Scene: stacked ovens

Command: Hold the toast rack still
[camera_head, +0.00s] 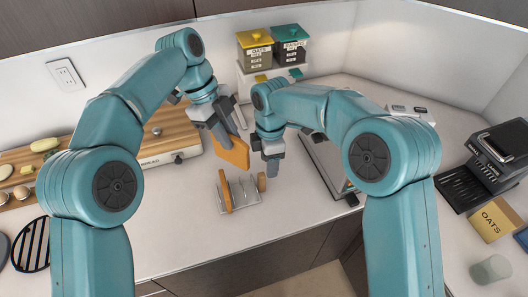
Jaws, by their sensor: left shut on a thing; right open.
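The toast rack (243,197) stands on the white counter near its front edge. It has thin metal dividers and orange-brown slices at its left end (225,192) and right end (262,182). My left gripper (224,141) is shut on a slice of toast (234,153) and holds it tilted, above and behind the rack. My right gripper (272,165) is open and points down at the rack's right end, close to the right slice. Whether it touches the rack I cannot tell.
A wooden board (125,150) with food lies at the left. Oats and other canisters (255,50) stand at the back. A coffee machine (490,160), an oats box (492,219) and a glass (490,269) are at the right. The counter in front of the rack is clear.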

